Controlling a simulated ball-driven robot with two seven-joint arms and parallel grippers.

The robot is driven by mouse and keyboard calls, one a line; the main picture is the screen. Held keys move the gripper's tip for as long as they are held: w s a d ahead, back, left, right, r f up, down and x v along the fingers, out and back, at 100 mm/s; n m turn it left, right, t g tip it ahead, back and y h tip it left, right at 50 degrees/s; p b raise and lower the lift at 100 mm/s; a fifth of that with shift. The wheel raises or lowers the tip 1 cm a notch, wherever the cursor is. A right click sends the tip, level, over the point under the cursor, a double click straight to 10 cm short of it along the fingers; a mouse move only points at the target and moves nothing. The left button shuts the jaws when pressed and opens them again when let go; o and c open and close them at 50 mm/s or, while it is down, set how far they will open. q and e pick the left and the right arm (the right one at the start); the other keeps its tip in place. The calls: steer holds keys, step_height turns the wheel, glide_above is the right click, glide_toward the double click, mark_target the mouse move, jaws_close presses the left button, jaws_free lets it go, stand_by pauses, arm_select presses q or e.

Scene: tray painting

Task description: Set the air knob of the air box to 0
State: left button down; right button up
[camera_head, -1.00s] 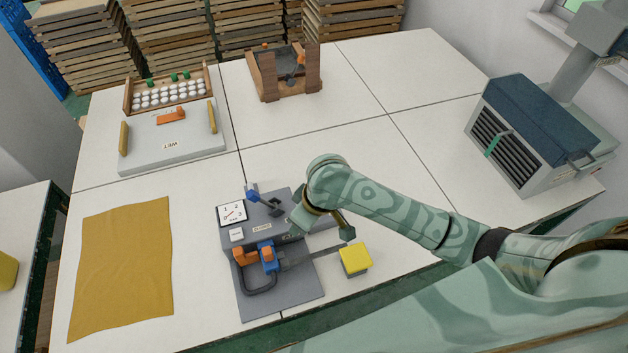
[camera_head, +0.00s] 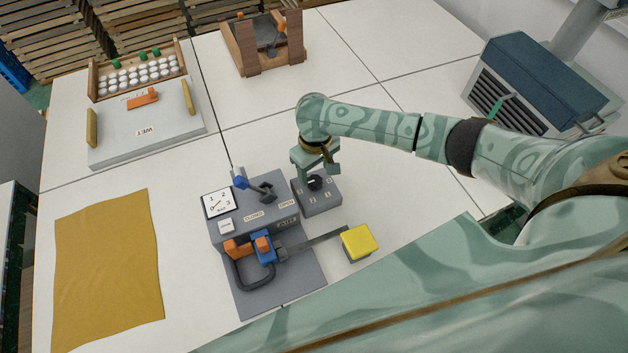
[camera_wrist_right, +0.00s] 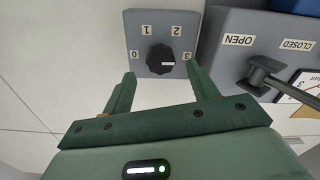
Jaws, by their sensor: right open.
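The air box (camera_head: 318,202) is a small grey box beside a larger grey station. On its top is the black round air knob (camera_head: 314,183), which also shows in the right wrist view (camera_wrist_right: 159,57). The labels 0, 1, 2 and 3 surround the knob. Its white mark lies on the side toward the 3. My right gripper (camera_head: 320,166) is above the air box, close to the knob. In the right wrist view its open fingers (camera_wrist_right: 160,74) stand either side of the knob's near edge, with nothing between them. I cannot tell whether they touch the box. My left gripper is not in view.
The grey station (camera_head: 233,235) carries a gauge (camera_head: 217,204), a blue-tipped lever and OPEN and CLOSED labels. A yellow pad (camera_head: 358,241) is at its right. A mustard cloth (camera_head: 107,270) lies left. A wooden stand (camera_head: 240,48) and dark-blue-topped unit (camera_head: 535,75) stand farther back.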

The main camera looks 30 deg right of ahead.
mark_target(315, 181)
step_height(315, 181, down, 4)
steer(key=shift+r+b, duration=0.1)
steer(key=shift+b, duration=0.5)
steer(key=c, duration=1)
